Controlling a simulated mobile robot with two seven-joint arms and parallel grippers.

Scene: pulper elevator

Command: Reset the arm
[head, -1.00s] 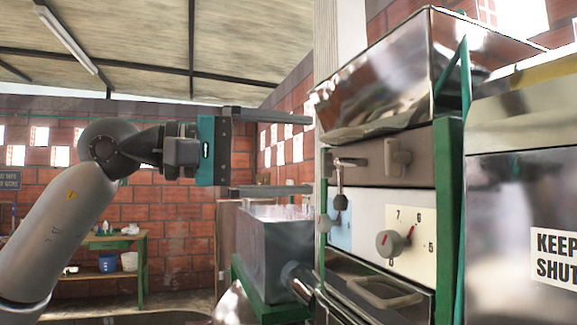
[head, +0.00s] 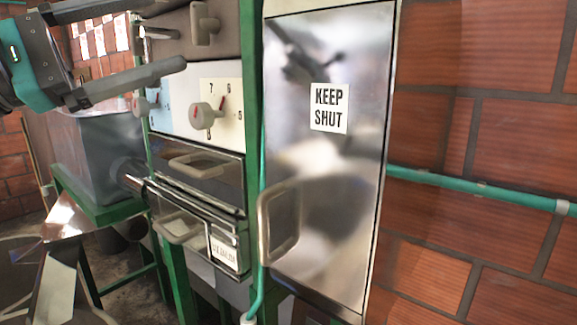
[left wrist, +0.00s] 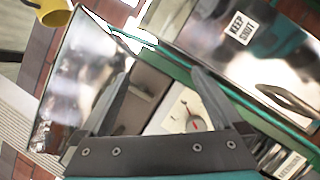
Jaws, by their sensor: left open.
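My left gripper (head: 150,78) comes in at the upper left of the head view, its two grey fingers spread and empty, in front of the machine's panel as seen from here. In the left wrist view my left gripper (left wrist: 160,100) also shows its fingers apart with nothing between the tips. Past them lie the machine's front and a dial (left wrist: 194,124) with a red mark. The same dial (head: 207,115) shows in the head view beside the numbers 7, 6 and 5. My right gripper is in neither view.
A shiny cabinet door (head: 325,190) labelled "KEEP SHUT" (head: 329,108) stands right of the panel, with a handle (head: 278,225). Drawers (head: 205,178) sit below the dial. A grey tank (head: 105,150) on a green stand is at left. A green pipe (head: 480,188) crosses the brick wall.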

